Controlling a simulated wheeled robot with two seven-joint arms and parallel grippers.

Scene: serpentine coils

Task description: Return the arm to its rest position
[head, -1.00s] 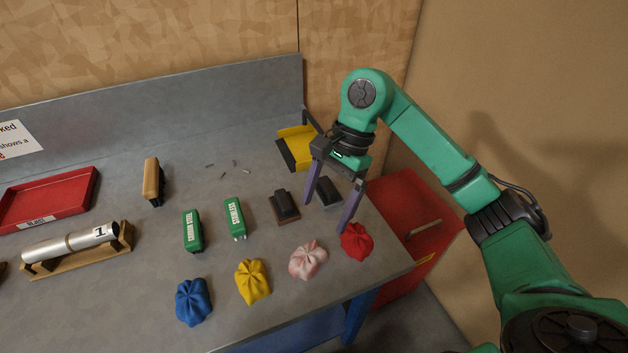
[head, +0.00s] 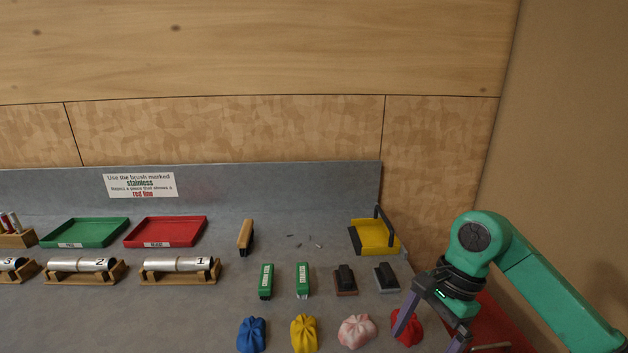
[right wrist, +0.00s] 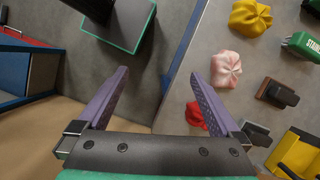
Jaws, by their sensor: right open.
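My right arm comes in from the right in the head view. Its gripper (head: 430,338) is open and empty at the table's right end, with one finger crossing in front of the red cloth (head: 412,328). In the right wrist view the two purple fingers (right wrist: 158,76) stand wide apart with nothing between them. The red cloth (right wrist: 196,114) shows partly behind the right-hand finger there. I cannot tell how high the fingers are above the table. My left arm is not in view.
Blue (head: 251,335), yellow (head: 304,333) and pink (head: 357,331) cloths lie along the front. Behind them are green brushes (head: 303,280), dark blocks (head: 345,281) and a yellow dustpan (head: 373,236). Trays and numbered pipes (head: 180,264) are left. A red bin (head: 492,325) stands beside the table.

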